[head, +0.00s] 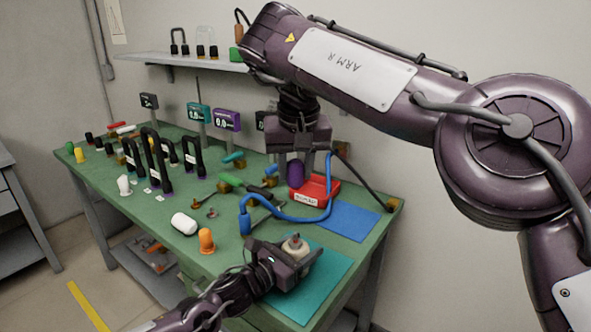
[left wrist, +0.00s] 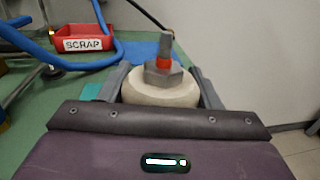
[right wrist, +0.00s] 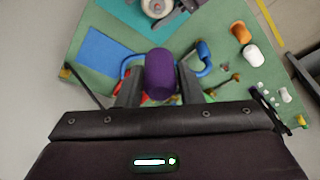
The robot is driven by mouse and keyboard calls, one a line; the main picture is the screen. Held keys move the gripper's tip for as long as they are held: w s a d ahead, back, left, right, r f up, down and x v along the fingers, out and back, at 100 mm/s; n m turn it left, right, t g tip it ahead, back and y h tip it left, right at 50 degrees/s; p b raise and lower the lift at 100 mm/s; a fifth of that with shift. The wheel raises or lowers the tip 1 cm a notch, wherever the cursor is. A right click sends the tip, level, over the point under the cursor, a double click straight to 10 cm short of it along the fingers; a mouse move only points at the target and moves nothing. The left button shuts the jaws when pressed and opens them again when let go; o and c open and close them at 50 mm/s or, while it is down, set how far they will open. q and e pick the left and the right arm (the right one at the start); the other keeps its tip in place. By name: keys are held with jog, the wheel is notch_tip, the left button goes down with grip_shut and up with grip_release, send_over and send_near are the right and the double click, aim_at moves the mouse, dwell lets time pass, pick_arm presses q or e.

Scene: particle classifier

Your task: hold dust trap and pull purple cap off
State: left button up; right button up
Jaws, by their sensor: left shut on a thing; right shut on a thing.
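The dust trap (head: 295,244) is a cream round body with a grey hex fitting, an orange-red ring and a grey stem on top; the stem shows bare in the left wrist view (left wrist: 165,47). My left gripper (head: 290,255) is shut around its body near the table's front right. The purple cap (head: 296,172) is between the fingers of my right gripper (head: 297,160), apart from the trap and above the back of the table near the red bin. The cap fills the fingers in the right wrist view (right wrist: 160,75).
A red SCRAP bin (left wrist: 84,42) stands behind the trap, with a blue hose (head: 290,217) curving around it. Teal (head: 318,292) and blue (head: 350,221) mats lie at right. White (head: 184,223) and orange (head: 207,239) caps stand left of my left gripper. A shelf (head: 190,59) is behind.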

jog(key=shift+r, duration=0.1)
jog(key=shift+r, duration=1.45)
pick_arm(q)
jog(key=o, duration=1.6)
jog(key=shift+c, duration=0.2)
